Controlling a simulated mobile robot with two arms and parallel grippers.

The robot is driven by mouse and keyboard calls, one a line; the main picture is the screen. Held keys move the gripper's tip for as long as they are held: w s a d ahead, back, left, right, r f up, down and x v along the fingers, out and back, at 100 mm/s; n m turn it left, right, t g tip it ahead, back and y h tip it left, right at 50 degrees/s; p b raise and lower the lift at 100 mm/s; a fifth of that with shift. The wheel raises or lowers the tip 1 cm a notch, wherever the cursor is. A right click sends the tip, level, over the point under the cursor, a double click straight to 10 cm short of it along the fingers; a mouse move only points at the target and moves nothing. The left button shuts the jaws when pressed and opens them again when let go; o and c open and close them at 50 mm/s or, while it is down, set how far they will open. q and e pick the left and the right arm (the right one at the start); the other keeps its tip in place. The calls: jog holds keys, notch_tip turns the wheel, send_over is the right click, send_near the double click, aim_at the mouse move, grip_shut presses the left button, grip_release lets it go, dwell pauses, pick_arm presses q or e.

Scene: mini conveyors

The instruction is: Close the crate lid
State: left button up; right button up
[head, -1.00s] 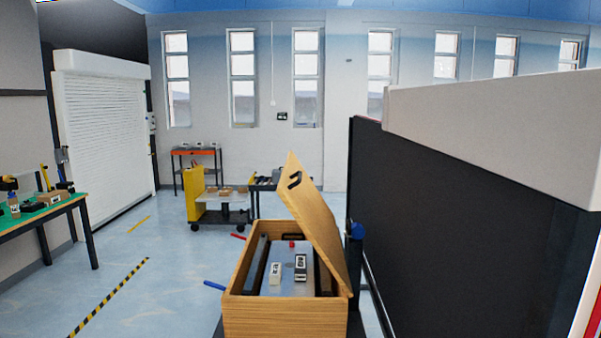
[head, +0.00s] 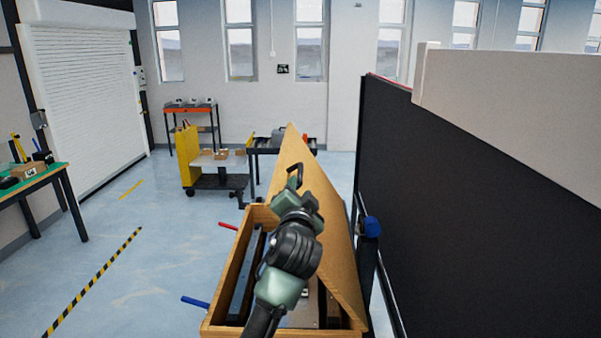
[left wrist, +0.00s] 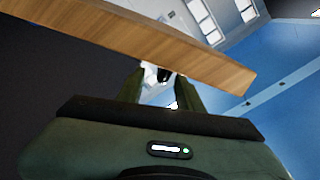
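The wooden crate (head: 237,266) stands low in the middle of the head view. Its lid (head: 338,245) is open and tilts up on the right side, with a dark handle (head: 293,172) near its upper left edge. My left gripper (head: 297,187) is at that handle, in front of the lid's inner face. In the left wrist view the fingers (left wrist: 160,92) are apart, and the lid's edge (left wrist: 130,42) crosses in front of them. Whether they touch the handle cannot be told. My arm hides much of the crate's inside. My right gripper is not in view.
A tall black panel (head: 470,220) stands close on the right, with a blue knob (head: 372,226) beside the lid. A yellow-handled cart (head: 218,182) and a green-topped bench (head: 35,178) stand farther off. The floor on the left is clear.

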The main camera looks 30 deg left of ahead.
aim_at(300, 176)
pick_arm(q)
jog(key=shift+w+a+r+p, duration=0.35)
jog(key=shift+w+p, duration=0.15)
jog(key=shift+w, duration=0.1)
jog(key=shift+w+a+r+p, duration=0.3)
jog(key=shift+w+p, duration=0.15)
jog(key=shift+w, duration=0.1)
jog(key=w, duration=0.1)
jog(key=w+a+f+p, duration=0.1)
jog(key=w, duration=0.1)
jog(key=shift+a, duration=0.2)
jog(key=shift+w+a, duration=0.1)
jog(key=shift+w, duration=0.1)
jog(key=shift+s+r, duration=0.15)
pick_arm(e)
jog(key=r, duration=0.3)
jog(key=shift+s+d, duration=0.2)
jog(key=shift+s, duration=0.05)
pick_arm(q)
grip_shut()
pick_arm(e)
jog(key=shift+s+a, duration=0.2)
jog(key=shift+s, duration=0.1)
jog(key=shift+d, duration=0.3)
